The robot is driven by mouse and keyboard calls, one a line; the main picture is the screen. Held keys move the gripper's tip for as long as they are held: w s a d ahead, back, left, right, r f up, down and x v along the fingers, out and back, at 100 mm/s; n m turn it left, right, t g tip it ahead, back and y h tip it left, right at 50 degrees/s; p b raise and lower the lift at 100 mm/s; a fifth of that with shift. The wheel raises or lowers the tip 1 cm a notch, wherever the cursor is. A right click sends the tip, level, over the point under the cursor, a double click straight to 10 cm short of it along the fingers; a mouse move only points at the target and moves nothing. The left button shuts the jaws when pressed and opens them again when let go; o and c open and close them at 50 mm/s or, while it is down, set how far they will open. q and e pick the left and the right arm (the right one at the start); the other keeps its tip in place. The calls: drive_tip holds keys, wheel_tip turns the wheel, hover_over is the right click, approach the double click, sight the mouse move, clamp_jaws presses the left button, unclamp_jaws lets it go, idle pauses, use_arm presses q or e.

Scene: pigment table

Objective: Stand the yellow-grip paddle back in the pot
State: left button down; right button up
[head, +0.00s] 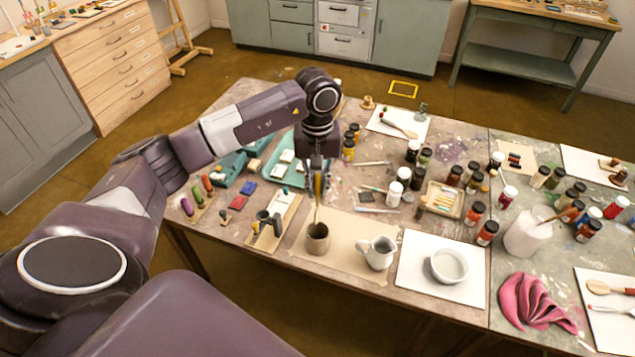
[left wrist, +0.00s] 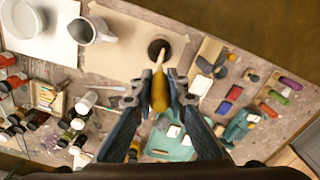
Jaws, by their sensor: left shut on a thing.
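My left gripper (head: 318,188) is shut on the yellow-grip paddle. In the left wrist view, the fingers (left wrist: 160,98) close on both sides of its yellow grip (left wrist: 160,92). The paddle's pale shaft (head: 317,214) points down at the pot (head: 317,242), a small brown-grey vessel on a beige sheet. In the left wrist view, the shaft's far end overlaps the pot's dark mouth (left wrist: 157,46). I cannot tell how far inside it the end is. The paddle looks nearly upright. My right gripper is not in view.
A grey-white jug (head: 379,253) stands right of the pot, and a white bowl (head: 449,265) farther right. A board with tools (head: 274,222) lies close on the left. Several paint jars (head: 404,175) crowd the table behind and to the right.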

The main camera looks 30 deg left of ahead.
sight(318, 206)
use_arm(q)
wheel_tip(318, 206, down, 2)
drive_tip(key=shift+f+b, duration=0.2)
drive_tip(key=shift+b, duration=0.2)
wheel_tip(318, 206, down, 2)
drive_tip(key=shift+f+b, duration=0.1)
drive_tip(key=shift+b, duration=0.95)
drive_tip(key=shift+f+b, duration=2.15)
drive_tip(key=shift+f, duration=0.15)
drive_tip(key=c, duration=1.8)
unclamp_jaws()
drive_tip(key=shift+r, duration=0.15)
wheel_tip(318, 206, up, 12)
drive_tip(key=shift+f, duration=0.1)
